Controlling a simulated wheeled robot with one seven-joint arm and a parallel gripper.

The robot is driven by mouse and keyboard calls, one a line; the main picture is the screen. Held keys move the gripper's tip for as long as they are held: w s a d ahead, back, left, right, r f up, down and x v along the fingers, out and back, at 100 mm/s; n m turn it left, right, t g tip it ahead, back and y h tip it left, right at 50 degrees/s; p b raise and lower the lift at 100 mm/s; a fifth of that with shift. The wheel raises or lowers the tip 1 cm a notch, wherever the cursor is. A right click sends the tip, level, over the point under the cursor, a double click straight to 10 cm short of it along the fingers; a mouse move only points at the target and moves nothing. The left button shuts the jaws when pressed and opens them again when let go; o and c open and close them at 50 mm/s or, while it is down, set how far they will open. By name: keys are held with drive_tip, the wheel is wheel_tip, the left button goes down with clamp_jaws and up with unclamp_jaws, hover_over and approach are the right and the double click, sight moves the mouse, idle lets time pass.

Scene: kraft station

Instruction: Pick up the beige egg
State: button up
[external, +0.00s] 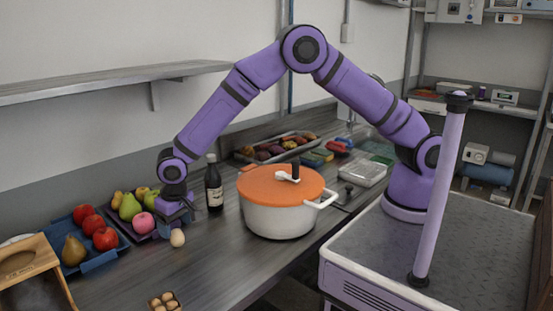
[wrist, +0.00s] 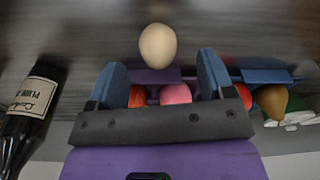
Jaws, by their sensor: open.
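The beige egg (external: 177,238) stands on the grey counter in front of the fruit trays. In the wrist view the egg (wrist: 158,45) is at the top middle, just beyond the fingertips and between their lines. My gripper (external: 176,214) is right above and slightly behind the egg in the external view. In the wrist view my gripper (wrist: 165,72) has its two blue-grey fingers spread apart with nothing held between them. I cannot tell the exact height gap to the egg.
A dark bottle (external: 213,184) stands right of my gripper, and a white pot with an orange lid (external: 262,183) farther right. Fruit trays lie left, with a pink apple (external: 144,223) close to my gripper. An egg carton (external: 164,303) is at the front. The counter around the egg is clear.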

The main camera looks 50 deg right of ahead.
sight(176, 229)
drive_tip(key=f, duration=0.2)
drive_tip(key=w+f, duration=0.1)
drive_tip(key=f, duration=0.1)
drive_tip(key=shift+f, duration=0.3)
drive_tip(key=c, duration=0.8)
drive_tip(key=shift+r, duration=0.1)
